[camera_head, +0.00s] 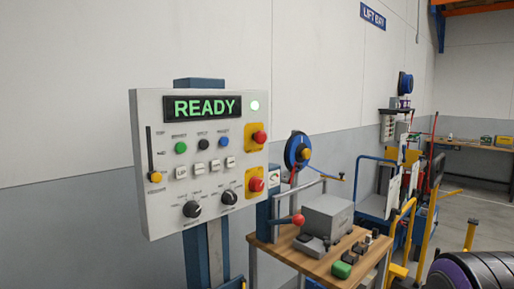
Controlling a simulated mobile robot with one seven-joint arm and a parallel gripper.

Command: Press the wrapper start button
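A light grey control panel (158,110) stands upright on a blue post (204,255) at the left. Its dark display (203,107) reads READY in green, and a round pale green lamp (254,106) is lit beside it. Below the display are a green button (181,148), a black button (202,144) and a blue button (223,141). The labels above them are too small to read, so I cannot tell which one starts the wrapper. Two red buttons, an upper (260,137) and a lower (257,183), sit on yellow plates at the right. My gripper is not in view.
The panel also carries a slider with a yellow knob (155,177) and two black dials. A wooden-topped bench (318,266) with a grey box (327,214) and a red-knobbed lever (297,219) stands right of it. Carts and a dark roll (475,272) are farther right.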

